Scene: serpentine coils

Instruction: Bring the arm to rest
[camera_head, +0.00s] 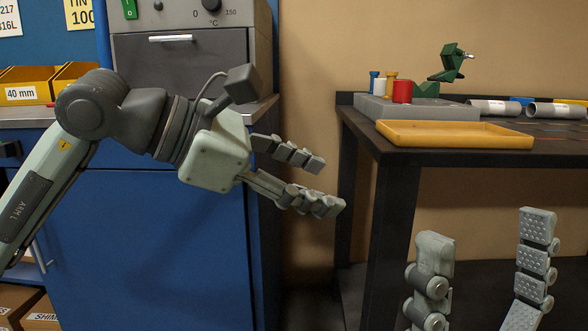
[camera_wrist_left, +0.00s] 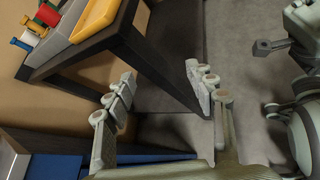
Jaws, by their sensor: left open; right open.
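My left arm comes in from the left in the head view, in front of the blue cabinet. Its gripper (camera_head: 333,184) is open and empty, pointing right toward the gap beside the dark table. In the left wrist view the two fingers of this gripper (camera_wrist_left: 158,88) stand apart with nothing between them. My right gripper (camera_head: 488,262) shows at the bottom right of the head view, in front of the table. Its two fingers point up, wide apart and empty. The rest of the right arm is outside the head view.
A dark table (camera_head: 378,185) stands at the right, with a yellow tray (camera_head: 455,136), a grey block (camera_head: 420,108), a red cylinder (camera_head: 402,92), a green clamp-like device (camera_head: 446,72) and metal tubes (camera_head: 495,107). A blue cabinet (camera_head: 170,250) with an oven (camera_head: 185,75) stands behind my left arm.

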